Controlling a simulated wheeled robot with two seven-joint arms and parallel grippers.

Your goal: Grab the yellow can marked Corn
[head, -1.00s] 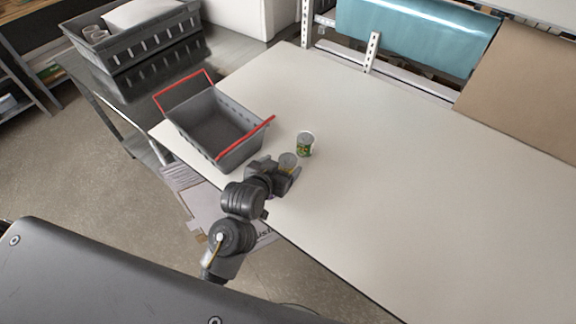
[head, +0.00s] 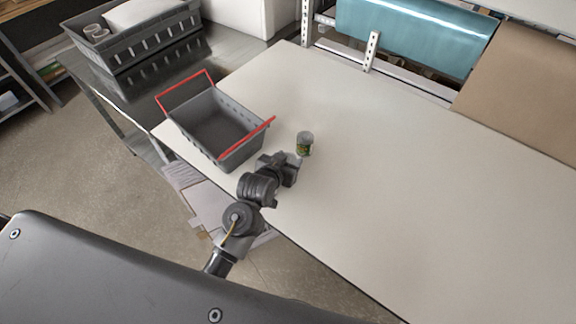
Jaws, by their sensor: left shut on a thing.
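My left gripper (head: 285,165) is over the near edge of the white table, close to the basket's right side. It is shut on a small can, which my fingers now hide almost wholly. In the earlier view that can shows a pale top and a yellowish label; its lettering is too small to read. My right gripper is not in view.
A grey basket with red handles (head: 218,160) stands empty on the table, left of my gripper. A larger grey crate (head: 150,47) is on the dark metal table (head: 125,88) at the back left. The white table (head: 400,190) is clear to the right.

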